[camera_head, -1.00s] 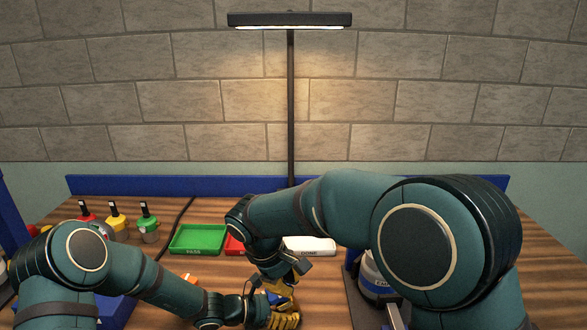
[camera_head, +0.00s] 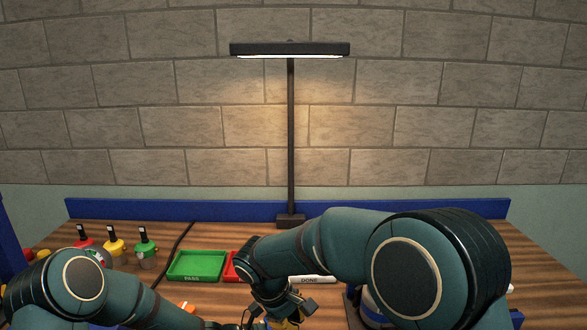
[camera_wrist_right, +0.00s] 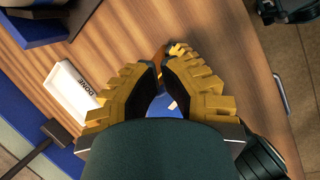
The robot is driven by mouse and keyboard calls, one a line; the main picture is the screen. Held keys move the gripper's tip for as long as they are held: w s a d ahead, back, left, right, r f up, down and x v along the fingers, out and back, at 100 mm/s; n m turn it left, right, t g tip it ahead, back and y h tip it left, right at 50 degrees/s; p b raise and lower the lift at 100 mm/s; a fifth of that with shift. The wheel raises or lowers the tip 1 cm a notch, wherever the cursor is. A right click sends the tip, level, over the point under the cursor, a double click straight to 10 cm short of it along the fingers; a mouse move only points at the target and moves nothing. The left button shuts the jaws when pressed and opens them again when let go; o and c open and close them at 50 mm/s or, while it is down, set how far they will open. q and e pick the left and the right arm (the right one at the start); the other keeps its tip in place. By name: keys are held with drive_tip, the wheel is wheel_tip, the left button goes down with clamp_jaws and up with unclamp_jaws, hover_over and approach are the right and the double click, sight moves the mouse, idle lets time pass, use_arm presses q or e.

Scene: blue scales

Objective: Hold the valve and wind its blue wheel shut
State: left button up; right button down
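In the right wrist view a blue part with a white mark (camera_wrist_right: 165,106), seemingly the wheel, shows between the dark pads of my right gripper (camera_wrist_right: 160,72). The fingers close in towards each other at the tips. I cannot tell whether the pads press on the wheel. A small orange piece (camera_wrist_right: 160,56), perhaps the valve body, shows just past the tips, with yellow finger segments (camera_wrist_right: 180,48), likely my left gripper's, beside it. In the head view my right gripper (camera_head: 284,322) is cut off by the bottom edge. My left gripper lies below that picture.
Several colored bottles (camera_head: 113,247) stand at the left. A lamp post (camera_head: 291,140) rises at the back.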

use_arm(q)
drive_tip(key=shift+d+r, duration=0.15)
drive_tip(key=shift+d, duration=0.05)
use_arm(e)
drive_tip(key=shift+s+a+f, duration=0.1)
drive_tip(key=shift+s+a, duration=0.1)
drive_tip(key=shift+a, duration=0.1)
idle(0.4)
use_arm(q)
drive_tip(key=shift+a, duration=0.15)
use_arm(e)
drive_tip(key=d+v, duration=0.1)
drive_tip(key=v, duration=0.5)
drive_tip(key=shift+s, duration=0.2)
drive_tip(key=shift+a, duration=0.1)
use_arm(q)
drive_tip(key=o, duration=0.9)
